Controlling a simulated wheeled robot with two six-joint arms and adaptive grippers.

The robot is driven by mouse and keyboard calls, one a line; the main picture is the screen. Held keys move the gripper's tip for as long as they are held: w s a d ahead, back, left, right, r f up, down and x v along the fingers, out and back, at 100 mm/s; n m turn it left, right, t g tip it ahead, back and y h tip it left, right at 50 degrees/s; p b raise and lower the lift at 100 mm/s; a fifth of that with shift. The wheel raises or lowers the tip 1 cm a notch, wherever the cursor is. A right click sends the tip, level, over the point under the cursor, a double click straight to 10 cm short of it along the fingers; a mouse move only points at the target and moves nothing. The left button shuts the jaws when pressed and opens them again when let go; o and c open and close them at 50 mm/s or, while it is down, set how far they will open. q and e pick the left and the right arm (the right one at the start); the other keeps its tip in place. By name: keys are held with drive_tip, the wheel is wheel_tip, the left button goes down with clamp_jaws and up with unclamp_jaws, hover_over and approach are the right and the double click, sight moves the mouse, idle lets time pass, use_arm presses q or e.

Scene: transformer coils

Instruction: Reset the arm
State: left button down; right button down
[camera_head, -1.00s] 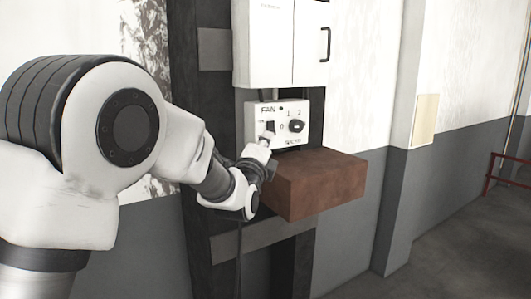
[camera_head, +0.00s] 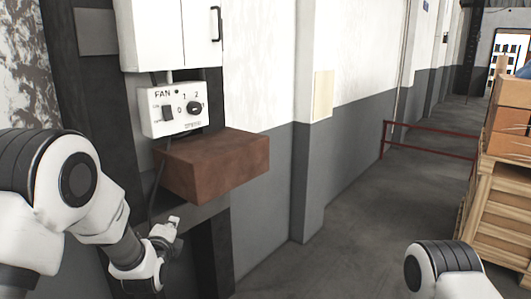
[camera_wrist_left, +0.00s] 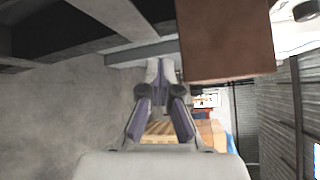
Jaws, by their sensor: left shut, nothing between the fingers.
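My left arm comes in from the left in the head view. Its gripper (camera_head: 172,226) is below the brown block and away from the fan control panel (camera_head: 178,109). In the left wrist view the gripper's fingers (camera_wrist_left: 160,72) are closed together at the tips with nothing between them. The white panel carries the word FAN, a dark switch (camera_head: 168,113) and a black rotary knob (camera_head: 194,107). Part of my right arm (camera_head: 445,270) shows at the bottom right; its gripper is out of view.
The brown block (camera_head: 215,166) juts from the wall under the panel and also shows close by in the left wrist view (camera_wrist_left: 225,40). A white cabinet (camera_head: 165,35) hangs above. A red rail (camera_head: 430,140) and wooden crates (camera_head: 500,205) stand right. Open floor (camera_head: 350,230) lies between.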

use_arm(q)
drive_tip(key=s+a+f+n+g, duration=0.1)
drive_tip(key=s+f+n+g, duration=0.3)
drive_tip(key=s+f, duration=1)
drive_tip(key=s+f+n+g, duration=0.1)
drive_tip(key=s+f+g, duration=0.6)
drive_tip(key=f, duration=1)
drive_tip(key=s+f+n+g, duration=0.2)
drive_tip(key=s+n, duration=0.6)
drive_tip(key=s, duration=0.4)
drive_tip(key=s+d+f+n+g+h, duration=0.1)
drive_tip(key=s+f+n+g, duration=0.1)
drive_tip(key=s+n, duration=0.6)
drive_tip(key=s+g, duration=0.1)
drive_tip(key=s, duration=0.3)
drive_tip(key=shift+s+f+h, duration=0.2)
drive_tip(key=shift+f+h, duration=0.1)
drive_tip(key=shift+f, duration=0.05)
